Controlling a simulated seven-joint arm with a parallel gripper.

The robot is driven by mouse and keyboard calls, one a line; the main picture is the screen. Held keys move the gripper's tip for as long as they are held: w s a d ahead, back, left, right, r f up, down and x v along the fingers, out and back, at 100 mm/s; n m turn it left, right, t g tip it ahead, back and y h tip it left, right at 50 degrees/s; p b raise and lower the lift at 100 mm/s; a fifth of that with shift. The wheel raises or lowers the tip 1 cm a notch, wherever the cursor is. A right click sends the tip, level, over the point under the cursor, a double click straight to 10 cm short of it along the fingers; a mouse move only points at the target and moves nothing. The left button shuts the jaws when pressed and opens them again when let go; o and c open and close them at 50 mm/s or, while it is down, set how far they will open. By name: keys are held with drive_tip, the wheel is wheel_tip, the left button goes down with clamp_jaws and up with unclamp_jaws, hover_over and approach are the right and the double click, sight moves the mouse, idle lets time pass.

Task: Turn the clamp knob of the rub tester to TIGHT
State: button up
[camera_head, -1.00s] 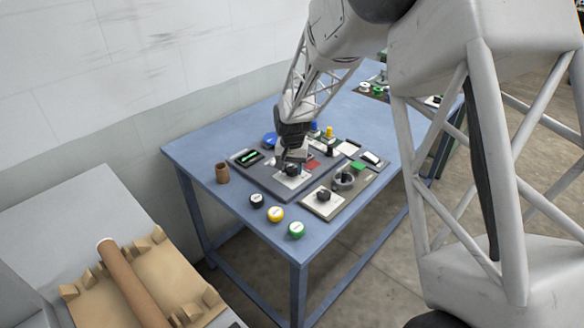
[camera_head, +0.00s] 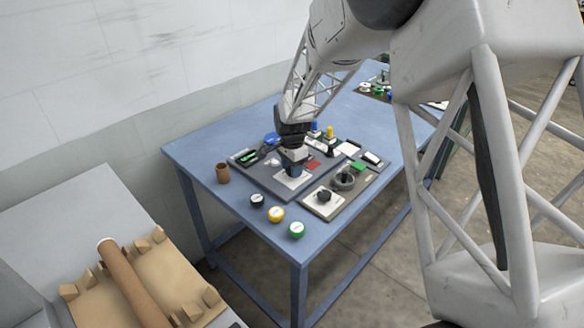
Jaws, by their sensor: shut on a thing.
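My gripper (camera_head: 294,168) points down over the dark grey board (camera_head: 262,177) on the blue table. It is shut around the black knob on the white label plate (camera_head: 290,182). The fingers hide most of that knob, so its pointer and the setting it stands at cannot be read. A second black knob (camera_head: 324,195) sits on a white plate on the board to the right, apart from my gripper. The lettering on both plates is too small to read.
Black (camera_head: 257,200), yellow (camera_head: 276,214) and green (camera_head: 296,230) round pieces lie along the table's front edge. A brown cup (camera_head: 222,173) stands at the left.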

idle(0.3)
drive_tip(key=o, duration=0.9)
drive_tip(key=shift+r, duration=0.15)
drive_tip(key=shift+r, duration=3.8)
